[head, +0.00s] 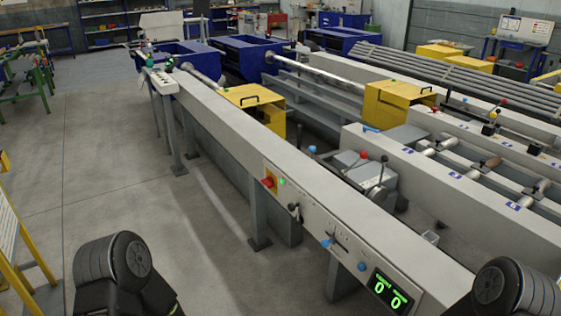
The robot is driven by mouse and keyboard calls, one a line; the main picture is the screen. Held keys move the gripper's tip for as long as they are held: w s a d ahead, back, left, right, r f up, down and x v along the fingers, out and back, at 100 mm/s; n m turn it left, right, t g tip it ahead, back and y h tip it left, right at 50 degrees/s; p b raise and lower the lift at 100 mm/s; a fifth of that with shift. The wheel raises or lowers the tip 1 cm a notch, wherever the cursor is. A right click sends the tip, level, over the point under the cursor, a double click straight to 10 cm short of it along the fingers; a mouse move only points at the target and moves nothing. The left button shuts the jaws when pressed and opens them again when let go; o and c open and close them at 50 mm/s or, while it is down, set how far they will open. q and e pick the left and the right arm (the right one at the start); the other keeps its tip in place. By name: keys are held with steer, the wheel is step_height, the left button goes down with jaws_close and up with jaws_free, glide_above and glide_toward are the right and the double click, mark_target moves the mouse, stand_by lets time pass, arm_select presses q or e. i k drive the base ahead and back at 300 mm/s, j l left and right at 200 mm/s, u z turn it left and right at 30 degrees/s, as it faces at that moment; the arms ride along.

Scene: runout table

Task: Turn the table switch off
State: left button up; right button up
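The runout table (225,126) is a long grey beam running from the far left to the near right. On its near side face sits a red switch knob (268,182) on a yellow and red plate. I cannot read the knob's exact position at this size. Farther right on the same face are a dark lever (294,211) and blue knobs (327,243). Neither of my grippers is in view; only dark rounded parts of my arms show at the bottom corners.
A display (390,291) on the table's near end shows green zeros. Grey legs (256,214) stand under the beam. A yellow guard (254,107) is behind it. A yellow-framed rack (14,240) stands at the left edge. The floor (130,165) left of the table is clear.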

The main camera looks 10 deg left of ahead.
mark_target(269, 182)
steer(key=i+j+z, duration=0.4)
steer(key=i+j, duration=0.85)
steer(key=i, duration=0.1)
